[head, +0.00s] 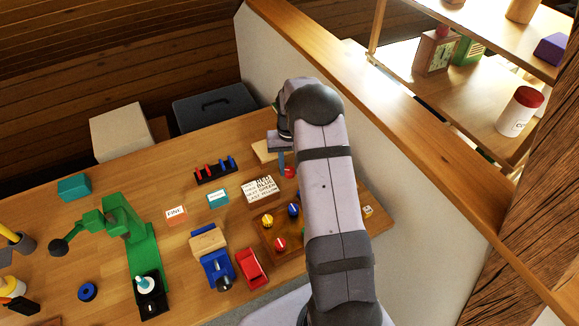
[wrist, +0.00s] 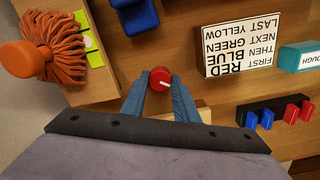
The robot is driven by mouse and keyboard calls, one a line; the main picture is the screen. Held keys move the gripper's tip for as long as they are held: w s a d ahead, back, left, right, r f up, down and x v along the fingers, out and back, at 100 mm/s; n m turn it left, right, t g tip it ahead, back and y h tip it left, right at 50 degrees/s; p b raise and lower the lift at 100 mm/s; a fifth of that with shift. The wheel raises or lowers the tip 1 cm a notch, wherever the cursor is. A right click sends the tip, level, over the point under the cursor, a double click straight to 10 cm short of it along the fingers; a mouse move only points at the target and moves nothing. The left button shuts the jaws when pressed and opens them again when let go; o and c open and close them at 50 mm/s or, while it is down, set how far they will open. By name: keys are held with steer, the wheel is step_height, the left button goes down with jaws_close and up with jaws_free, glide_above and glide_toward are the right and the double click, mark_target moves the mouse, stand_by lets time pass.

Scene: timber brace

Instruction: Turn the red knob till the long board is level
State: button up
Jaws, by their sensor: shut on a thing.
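The red knob (wrist: 160,79) has a white line on its face, running right and slightly down in the wrist view. My gripper (wrist: 158,90) is shut on it, with one blue-grey finger on each side. In the head view the red knob (head: 290,172) shows just below my gripper (head: 284,160), beside my arm. A pale wooden piece (head: 264,152) lies by my gripper there, and a pale edge (wrist: 190,104) shows behind the fingers in the wrist view. I cannot tell whether this is the long board, or its tilt; my arm and gripper hide much here.
A printed sign (wrist: 238,48) and a rack of red and blue pegs (wrist: 275,112) stand close by. An orange stringy object (wrist: 45,48) is at the wrist view's left. A wooden box with coloured knobs (head: 268,222) sits near my arm. A pale wall (head: 400,150) runs along the right.

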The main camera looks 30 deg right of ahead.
mark_target(289, 170)
steer(key=shift+n, duration=0.3)
steer(key=o, duration=1.1)
steer(key=shift+c, duration=0.2)
steer(key=shift+r+b, duration=0.8)
steer(key=shift+r, duration=2.85)
steer(key=shift+r, duration=0.1)
